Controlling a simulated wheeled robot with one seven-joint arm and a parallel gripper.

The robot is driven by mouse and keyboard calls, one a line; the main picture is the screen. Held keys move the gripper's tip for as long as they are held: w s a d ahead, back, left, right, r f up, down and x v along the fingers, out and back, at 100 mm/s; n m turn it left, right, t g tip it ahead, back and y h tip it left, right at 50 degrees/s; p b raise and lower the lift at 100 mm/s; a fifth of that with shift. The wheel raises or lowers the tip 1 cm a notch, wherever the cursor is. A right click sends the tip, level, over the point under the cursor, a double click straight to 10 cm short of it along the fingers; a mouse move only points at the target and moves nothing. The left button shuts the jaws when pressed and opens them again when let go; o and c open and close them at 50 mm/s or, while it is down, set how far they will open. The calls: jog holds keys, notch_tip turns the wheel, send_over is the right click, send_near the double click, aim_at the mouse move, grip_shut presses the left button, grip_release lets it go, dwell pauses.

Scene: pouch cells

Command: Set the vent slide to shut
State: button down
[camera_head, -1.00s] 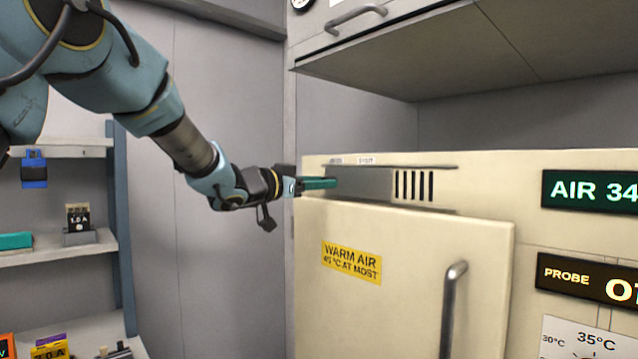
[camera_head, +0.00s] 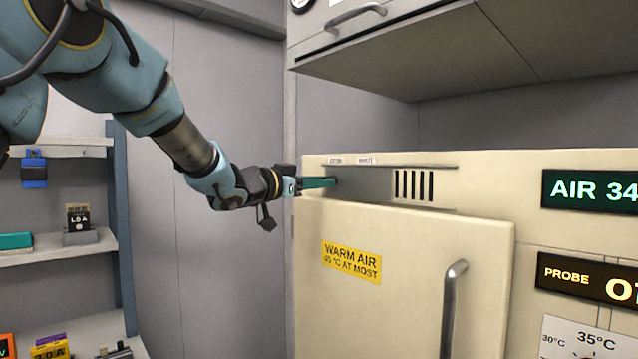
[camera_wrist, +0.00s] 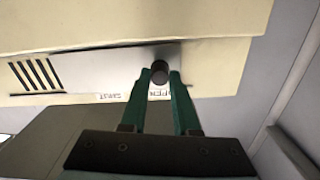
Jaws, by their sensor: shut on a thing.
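The vent slide (camera_head: 368,185) is a grey plate in a slot along the top of the cream warm-air cabinet. Its dark round knob (camera_wrist: 160,72) sits at the plate's left end in the head view, below the OPEN label (camera_head: 336,161). The SHUT label (camera_head: 367,160) is just to the right. Several dark vent slots (camera_head: 414,185) show uncovered right of the plate. My gripper (camera_head: 327,182) reaches in from the left, its green fingers shut on the knob. The wrist view shows the fingertips on either side of the knob.
An overhead cupboard (camera_head: 430,50) hangs above the cabinet. Shelves (camera_head: 60,255) with small items stand at the left. The space in front of the slide is clear.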

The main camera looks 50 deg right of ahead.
dwell(0.5)
jog(key=b, duration=0.4)
send_near(365, 183)
jog(key=d, duration=0.5)
jog(key=shift+s+d, duration=0.15)
jog(key=shift+s, duration=0.05)
jog(key=c, duration=0.7)
grip_release()
jog(key=shift+o, duration=0.3)
jog(key=a+b, duration=0.2)
jog(key=a, duration=0.9)
jog(key=shift+w, duration=0.3)
jog(key=shift+d, duration=0.1)
